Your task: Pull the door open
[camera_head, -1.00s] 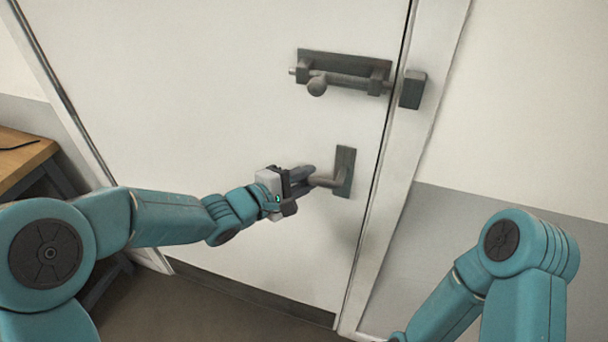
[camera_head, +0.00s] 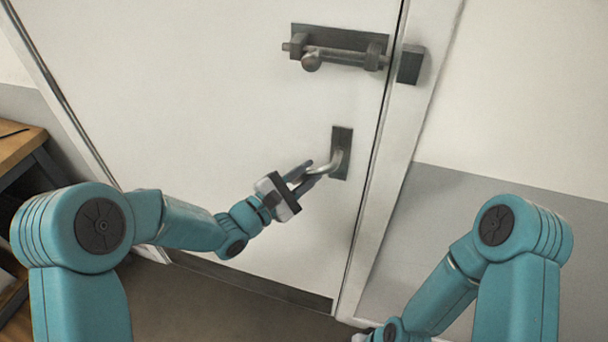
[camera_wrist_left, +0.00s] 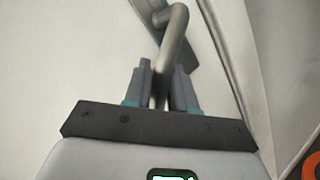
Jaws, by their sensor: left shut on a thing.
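The white door (camera_head: 200,90) fills the middle of the head view and looks shut in its frame. Its grey lever handle (camera_head: 327,168) sits on a dark plate near the door's right edge and slants down to the left. My left gripper (camera_head: 306,176) is shut on the free end of the lever. The left wrist view also shows the lever (camera_wrist_left: 174,42) running between the two fingers (camera_wrist_left: 160,88). Above is a dark sliding bolt (camera_head: 340,56); its rod seems to end just short of the keeper (camera_head: 410,64) on the frame.
The door frame (camera_head: 385,180) and a white and grey wall (camera_head: 500,130) stand to the right. A wooden table (camera_head: 18,148) is at the far left. Dark floor (camera_head: 215,300) shows below the door.

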